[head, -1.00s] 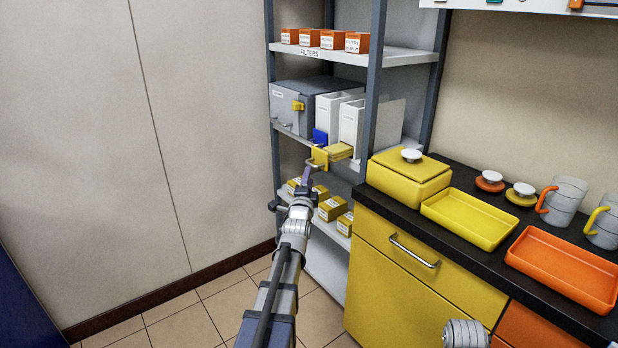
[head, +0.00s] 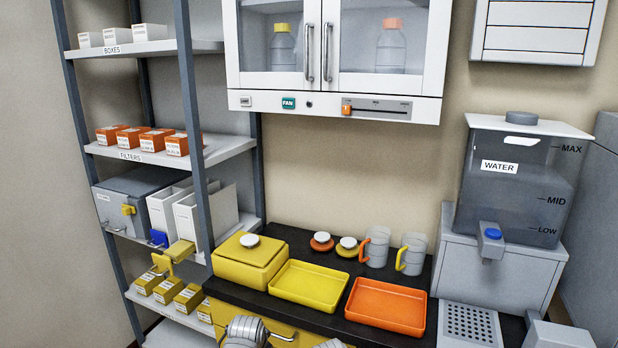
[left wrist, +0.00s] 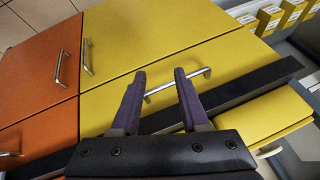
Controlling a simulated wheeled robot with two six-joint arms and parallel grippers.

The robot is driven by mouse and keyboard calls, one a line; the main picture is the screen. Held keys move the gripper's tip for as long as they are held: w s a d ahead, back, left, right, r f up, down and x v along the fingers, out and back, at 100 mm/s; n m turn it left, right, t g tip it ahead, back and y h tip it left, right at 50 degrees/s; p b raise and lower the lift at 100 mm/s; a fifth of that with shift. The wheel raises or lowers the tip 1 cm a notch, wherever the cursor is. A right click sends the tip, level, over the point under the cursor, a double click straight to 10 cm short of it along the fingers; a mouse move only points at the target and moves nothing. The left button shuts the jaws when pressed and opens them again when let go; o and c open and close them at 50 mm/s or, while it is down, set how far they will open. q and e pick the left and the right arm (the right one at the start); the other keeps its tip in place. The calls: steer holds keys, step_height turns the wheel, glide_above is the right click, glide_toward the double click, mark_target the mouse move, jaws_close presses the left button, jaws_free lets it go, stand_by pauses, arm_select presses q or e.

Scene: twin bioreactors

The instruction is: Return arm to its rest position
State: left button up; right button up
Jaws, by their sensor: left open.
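My left gripper (left wrist: 158,78) shows in the left wrist view. In the head view only grey links of my arms show at the bottom edge, in front of the yellow cabinet, and no fingers are visible. My right gripper is in neither view. On the shelf at left, a yellow handled piece (head: 180,252) sticks out below the white holders (head: 205,215), with no gripper near it.
The dark counter holds a yellow lidded box (head: 248,262), a yellow tray (head: 307,286), an orange tray (head: 386,306) and two mugs (head: 375,248). A water tank (head: 515,185) stands at right. Cabinet handles (left wrist: 178,85) project near my left fingers.

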arm_select(q)
steer(key=s+d+r+n+g+p, duration=0.1)
steer(key=s+d+r+g+p, duration=0.1)
steer(key=s, duration=0.7)
steer(key=s+d+r+n+g+y+p, duration=0.1)
steer(key=s+d+r+n+g+p, duration=0.1)
steer(key=s, duration=0.6)
steer(key=d+g+p, duration=0.1)
steer(key=d+g, duration=0.1)
steer(key=d, duration=0.1)
steer(key=shift+s+r, duration=0.3)
steer(key=shift+s, duration=0.1)
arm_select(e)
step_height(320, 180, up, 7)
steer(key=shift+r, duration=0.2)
